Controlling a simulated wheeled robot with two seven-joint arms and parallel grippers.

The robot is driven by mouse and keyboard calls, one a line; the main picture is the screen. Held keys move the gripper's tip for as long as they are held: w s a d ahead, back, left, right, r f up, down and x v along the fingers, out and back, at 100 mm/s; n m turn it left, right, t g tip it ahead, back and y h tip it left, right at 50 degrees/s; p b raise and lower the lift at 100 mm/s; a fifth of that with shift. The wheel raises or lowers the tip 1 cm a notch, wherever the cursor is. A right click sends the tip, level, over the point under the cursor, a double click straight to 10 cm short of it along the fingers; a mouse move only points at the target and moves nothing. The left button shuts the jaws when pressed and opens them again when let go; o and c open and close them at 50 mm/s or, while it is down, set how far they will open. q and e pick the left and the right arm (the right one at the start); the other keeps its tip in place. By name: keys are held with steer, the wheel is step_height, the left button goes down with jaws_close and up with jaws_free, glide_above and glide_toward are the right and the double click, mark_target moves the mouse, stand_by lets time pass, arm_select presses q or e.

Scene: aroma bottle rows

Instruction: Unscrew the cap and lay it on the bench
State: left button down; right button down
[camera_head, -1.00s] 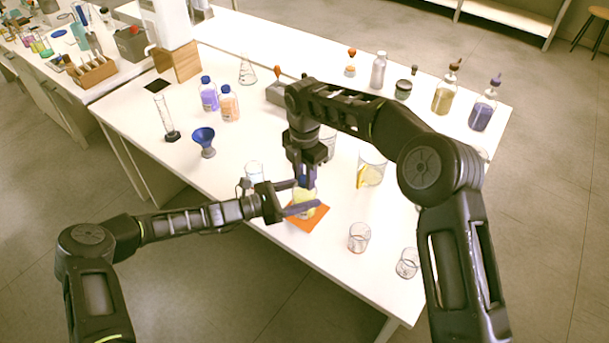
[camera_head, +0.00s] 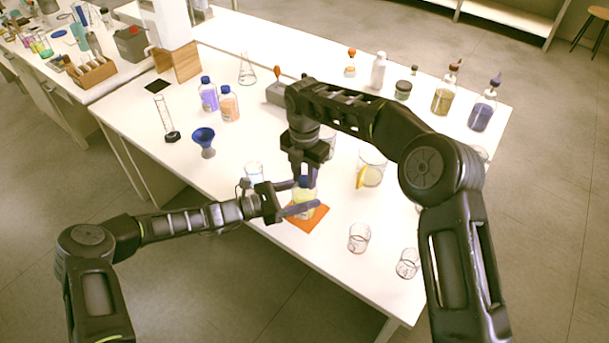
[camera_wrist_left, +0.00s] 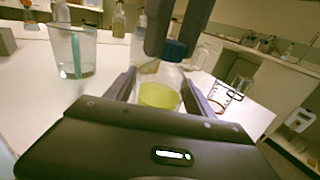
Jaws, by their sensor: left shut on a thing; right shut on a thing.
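A glass bottle with yellow liquid (camera_head: 304,197) stands upright over an orange mat (camera_head: 307,224) near the bench's front edge. My left gripper (camera_head: 310,195) is shut around its body from the left. Its fingers also flank the bottle (camera_wrist_left: 158,92) in the left wrist view. A blue cap (camera_head: 306,182) is at the bottle's top. My right gripper (camera_head: 307,174) points straight down and is shut on the cap. In the left wrist view the cap (camera_wrist_left: 175,50) sits just under the right gripper's dark fingers. I cannot tell whether cap and neck are still touching.
A beaker (camera_head: 371,170) with a yellow piece stands right of the bottle. Two small glasses (camera_head: 359,238) (camera_head: 408,264) stand at the front right. Another beaker (camera_head: 254,172) stands close behind my left gripper. A blue funnel (camera_head: 204,140) is farther left.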

mark_target(305, 179)
steer(key=shift+r, duration=0.15)
steer(key=shift+r, duration=0.95)
steer(key=shift+r, duration=0.1)
steer(key=shift+r, duration=1.95)
arm_select(q)
steer(key=shift+c, duration=1.3)
jaws_free()
steer(key=shift+a, duration=0.1)
steer(key=b+v, duration=0.2)
steer(key=v, duration=0.8)
steer(key=shift+s+a+f, duration=0.1)
steer(key=shift+s+a, duration=0.05)
steer(key=shift+a, duration=0.15)
arm_select(e)
step_height(305, 179, down, 2)
steer(key=shift+f, duration=0.25)
arm_select(q)
steer(key=shift+s+a, duration=0.25)
steer(key=shift+a, duration=0.3)
